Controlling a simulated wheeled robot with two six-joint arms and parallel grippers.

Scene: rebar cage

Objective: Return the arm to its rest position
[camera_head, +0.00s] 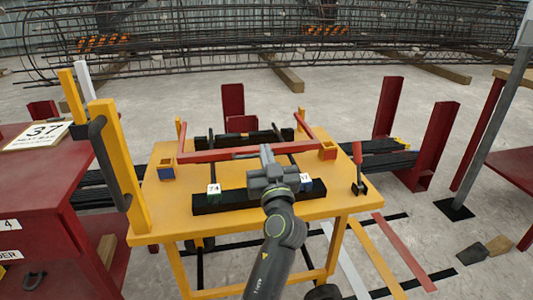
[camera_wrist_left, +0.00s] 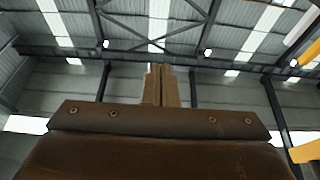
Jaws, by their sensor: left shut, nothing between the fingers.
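My left arm comes in from the bottom of the head view and reaches over the yellow table (camera_head: 230,222). My left gripper (camera_head: 266,152) is above the table's middle, in front of the red crossbar, and its fingers look closed together. In the left wrist view the two fingers (camera_wrist_left: 158,85) stand side by side with nothing held, against the hall roof, so the gripper points upward. It hides part of the black block (camera_head: 235,199) on the table. My right gripper is not in view.
A red bar (camera_head: 220,155) spans the table between colored blocks. Yellow posts (camera_head: 118,165) and a red cabinet (camera_head: 40,225) stand at left. Red uprights (camera_head: 388,107) and a grey post (camera_head: 490,130) stand at right. Rebar cages (camera_head: 250,45) lie behind. Colored bars lie on the floor at front right.

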